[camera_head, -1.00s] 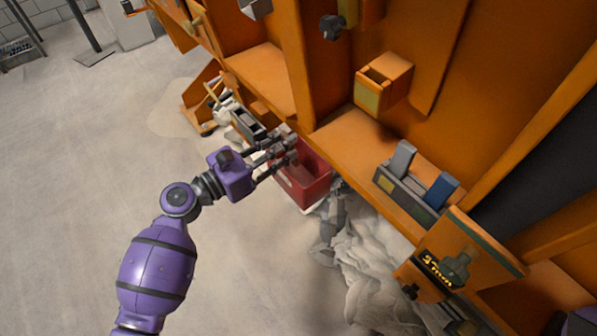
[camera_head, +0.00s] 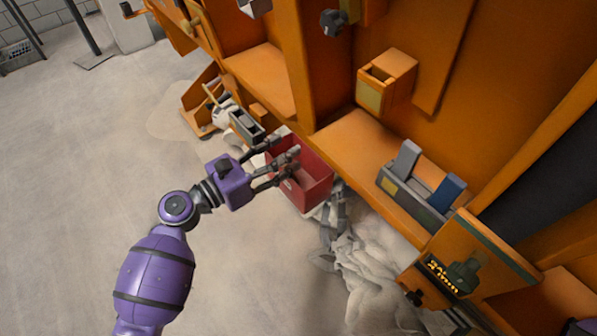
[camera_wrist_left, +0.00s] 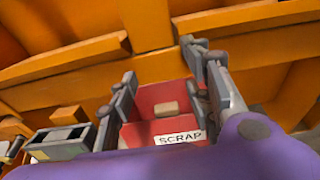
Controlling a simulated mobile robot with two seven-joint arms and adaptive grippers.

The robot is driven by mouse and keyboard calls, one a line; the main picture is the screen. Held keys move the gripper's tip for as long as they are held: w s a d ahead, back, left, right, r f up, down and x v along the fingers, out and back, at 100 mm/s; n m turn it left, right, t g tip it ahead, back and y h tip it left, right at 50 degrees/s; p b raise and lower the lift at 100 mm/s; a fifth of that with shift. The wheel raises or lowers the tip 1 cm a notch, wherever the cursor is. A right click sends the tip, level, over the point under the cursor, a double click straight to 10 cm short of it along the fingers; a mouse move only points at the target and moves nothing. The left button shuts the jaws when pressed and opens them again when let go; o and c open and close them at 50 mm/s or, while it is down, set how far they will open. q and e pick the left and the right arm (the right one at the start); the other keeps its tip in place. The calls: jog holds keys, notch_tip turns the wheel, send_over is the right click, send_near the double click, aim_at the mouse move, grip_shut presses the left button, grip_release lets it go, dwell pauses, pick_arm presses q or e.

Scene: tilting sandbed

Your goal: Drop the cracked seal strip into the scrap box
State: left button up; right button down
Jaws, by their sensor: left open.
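The scrap box (camera_head: 318,187) is red and open-topped and stands on the floor beside the orange structure. Its white SCRAP label (camera_wrist_left: 180,138) faces the left wrist camera. My left gripper (camera_head: 286,160) is open at the box, its fingers over the opening in the head view. Nothing shows between the fingers. In the left wrist view the fingers spread on either side of the box. A small tan piece (camera_wrist_left: 167,109) shows within the box's outline; I cannot tell if it is the cracked seal strip. My right gripper is out of view.
A grey slotted holder (camera_head: 247,126) sits just left of the box. A grey rack with grey and blue pieces (camera_head: 412,190) stands on the orange ledge at right. Pale heaped material (camera_head: 375,270) lies below the ledge. The floor (camera_head: 80,190) at left is clear.

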pick_arm(q)
jog(key=v, duration=1.2)
jog(key=shift+w+d, duration=0.1)
